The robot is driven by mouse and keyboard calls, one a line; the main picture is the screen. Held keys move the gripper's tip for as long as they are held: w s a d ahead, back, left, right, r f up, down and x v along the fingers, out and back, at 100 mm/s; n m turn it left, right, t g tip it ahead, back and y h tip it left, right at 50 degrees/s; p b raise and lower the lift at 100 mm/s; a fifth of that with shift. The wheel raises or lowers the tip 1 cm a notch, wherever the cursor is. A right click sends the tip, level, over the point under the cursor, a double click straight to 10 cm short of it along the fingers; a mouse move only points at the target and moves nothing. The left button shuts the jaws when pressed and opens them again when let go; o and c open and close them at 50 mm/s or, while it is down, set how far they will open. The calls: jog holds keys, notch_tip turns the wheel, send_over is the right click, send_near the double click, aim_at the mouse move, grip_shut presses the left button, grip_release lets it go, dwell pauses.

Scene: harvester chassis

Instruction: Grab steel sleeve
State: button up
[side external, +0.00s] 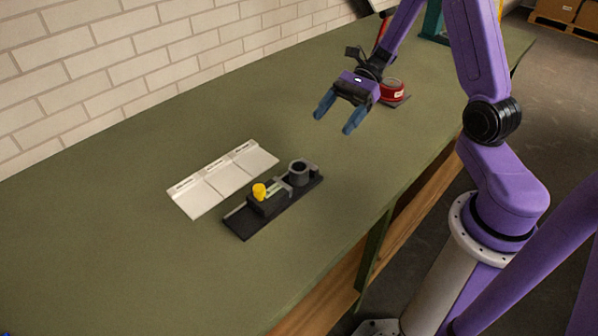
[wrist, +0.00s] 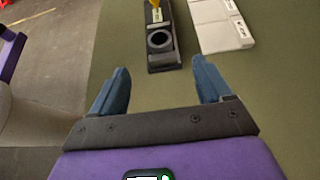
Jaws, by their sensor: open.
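A dark grey, hollow round sleeve (side external: 299,170) stands upright at the right end of a black fixture (side external: 240,222) on the green bench. It looks like the steel sleeve; its open top also shows in the wrist view (wrist: 160,33). The fixture carries a yellow knob (side external: 259,191) and a pale bar in its middle. My gripper (side external: 340,114) is open and empty, with blue fingers spread above the bench, behind and to the right of the sleeve. In the wrist view, the sleeve lies beyond the fingertips (wrist: 160,68), roughly centred between them.
A white sectioned tray (side external: 205,190) lies beside the fixture, towards the brick wall (side external: 120,60). A red ring-shaped item (side external: 392,90) sits behind my gripper. The green bench top (side external: 100,240) is clear to the left; its front edge runs close to the fixture.

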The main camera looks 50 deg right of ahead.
aim_at(299, 166)
jog(key=x, duration=1.3)
jog(key=shift+d, duration=0.1)
jog(key=c, duration=1.3)
jog(key=shift+c, duration=0.7)
